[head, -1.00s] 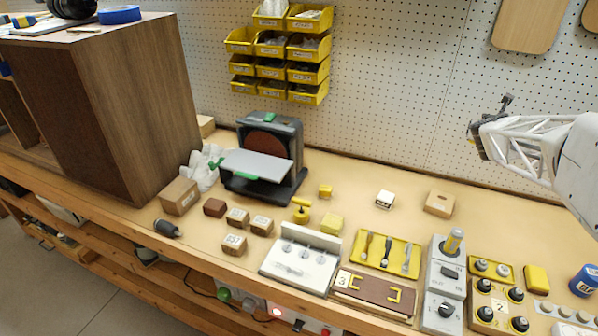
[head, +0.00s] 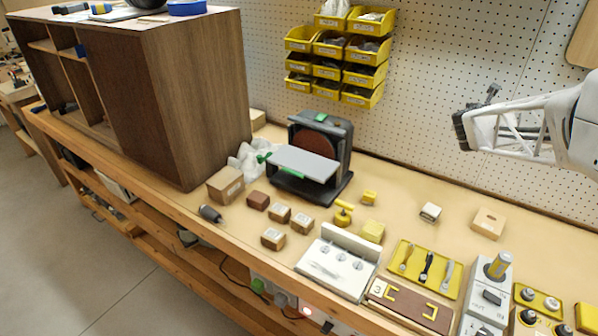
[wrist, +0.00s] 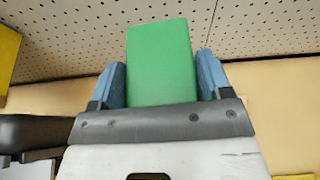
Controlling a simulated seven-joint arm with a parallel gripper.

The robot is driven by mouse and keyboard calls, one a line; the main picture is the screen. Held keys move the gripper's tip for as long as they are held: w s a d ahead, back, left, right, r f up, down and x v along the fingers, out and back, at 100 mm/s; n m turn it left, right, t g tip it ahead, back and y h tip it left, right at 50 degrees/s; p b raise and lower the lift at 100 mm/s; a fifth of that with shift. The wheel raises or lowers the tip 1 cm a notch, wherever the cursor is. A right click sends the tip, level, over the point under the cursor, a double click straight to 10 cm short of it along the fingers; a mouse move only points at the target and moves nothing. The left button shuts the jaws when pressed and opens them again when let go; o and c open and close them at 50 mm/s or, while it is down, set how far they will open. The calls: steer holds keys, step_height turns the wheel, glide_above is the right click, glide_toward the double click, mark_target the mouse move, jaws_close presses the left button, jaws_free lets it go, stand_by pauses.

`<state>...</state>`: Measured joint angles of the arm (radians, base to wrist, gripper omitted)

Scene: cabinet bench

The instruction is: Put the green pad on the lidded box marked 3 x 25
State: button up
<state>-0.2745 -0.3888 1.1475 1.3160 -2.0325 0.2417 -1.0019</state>
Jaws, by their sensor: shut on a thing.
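My gripper (head: 463,131) is raised at the right of the head view, in front of the pegboard and well above the bench. In the wrist view the green pad (wrist: 161,62) stands up between my two blue fingers, which are shut on it. I cannot make out the pad in the head view. Small brown boxes with pale labels, one at the left (head: 279,212), one at the right (head: 302,223) and one in front (head: 272,238), sit left of centre on the bench. Their labels are too small to read, so I cannot tell which is marked 3 x 25.
A cardboard box (head: 226,186), a plain dark brown block (head: 258,200) and a disc sander (head: 315,160) stand near the small boxes. A tall wooden cabinet (head: 195,110) fills the left. Yellow bins (head: 330,50) hang on the pegboard. Tool trays and switch boxes crowd the front right.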

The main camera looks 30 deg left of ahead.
steer(key=s+a, duration=0.5)
steer(key=a, duration=0.6)
steer(key=s+a, duration=0.5)
steer(key=a, duration=0.7)
steer(key=s+a, duration=0.5)
steer(key=a, duration=0.6)
steer(key=s+a+f, duration=0.5)
steer(key=s+a, duration=0.1)
steer(key=s, duration=0.3)
steer(key=s+a+f, duration=0.5)
steer(key=s+a, duration=0.1)
steer(key=s, duration=0.4)
steer(key=s+a+f, duration=0.5)
steer(key=s+a, duration=0.1)
steer(key=s, duration=0.4)
steer(key=shift+f, duration=0.35)
steer(key=shift+w+a, duration=0.1)
steer(key=shift+w, duration=0.05)
glide_above(221, 180)
steer(key=shift+f, duration=0.7)
steer(key=shift+f, duration=1.75)
steer(key=shift+f, duration=0.15)
